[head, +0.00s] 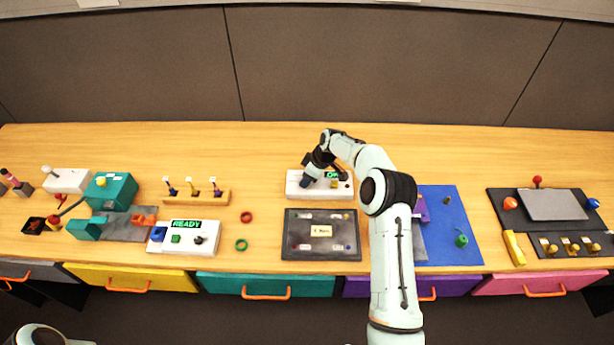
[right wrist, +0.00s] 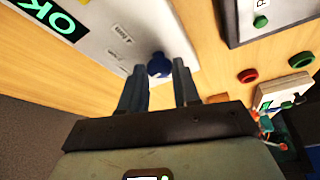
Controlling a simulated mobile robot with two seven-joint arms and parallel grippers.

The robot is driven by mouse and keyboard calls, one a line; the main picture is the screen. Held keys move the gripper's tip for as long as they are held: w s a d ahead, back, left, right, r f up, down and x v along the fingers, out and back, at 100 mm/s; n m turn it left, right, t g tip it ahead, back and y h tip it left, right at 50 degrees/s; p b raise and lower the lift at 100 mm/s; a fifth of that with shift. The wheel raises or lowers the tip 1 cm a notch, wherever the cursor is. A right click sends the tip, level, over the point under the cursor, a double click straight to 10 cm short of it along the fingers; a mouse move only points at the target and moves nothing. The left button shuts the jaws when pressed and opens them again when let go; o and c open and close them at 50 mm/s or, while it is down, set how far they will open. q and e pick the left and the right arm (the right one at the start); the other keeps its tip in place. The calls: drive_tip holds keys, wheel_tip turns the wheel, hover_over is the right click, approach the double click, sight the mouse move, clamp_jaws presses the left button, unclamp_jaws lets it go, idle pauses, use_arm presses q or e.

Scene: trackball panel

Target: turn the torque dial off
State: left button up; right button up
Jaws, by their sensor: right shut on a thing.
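The white dial panel (head: 293,187) stands at the back middle of the table, with a green display (right wrist: 60,18) that reads "OK" in the right wrist view. A dark blue round knob (right wrist: 158,66), which I take for the torque dial, sits on this panel. My right gripper (head: 306,184) reaches the panel from above. Its fingers (right wrist: 158,76) are on both sides of the blue knob and shut on it. In the head view the gripper hides the knob. My left gripper is out of view.
A white box showing "READY" (head: 207,248), red (head: 246,217) and green (head: 241,245) rings and a switch strip (head: 208,198) are to the left. A blue mat (head: 450,250) lies right of my arm.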

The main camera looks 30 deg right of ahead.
drive_tip(key=n+g, duration=0.1)
drive_tip(key=n, duration=0.2)
drive_tip(key=n+y, duration=0.1)
drive_tip(key=n, duration=0.2)
drive_tip(key=shift+w+d+g, duration=0.15)
drive_tip(key=shift+w+g, duration=0.05)
drive_tip(key=shift+g, duration=0.2)
drive_tip(key=shift+n+y, duration=0.3)
drive_tip(key=shift+n, duration=0.1)
drive_tip(key=o, duration=1.1)
drive_tip(key=shift+c, duration=0.2)
drive_tip(key=shift+r, duration=0.15)
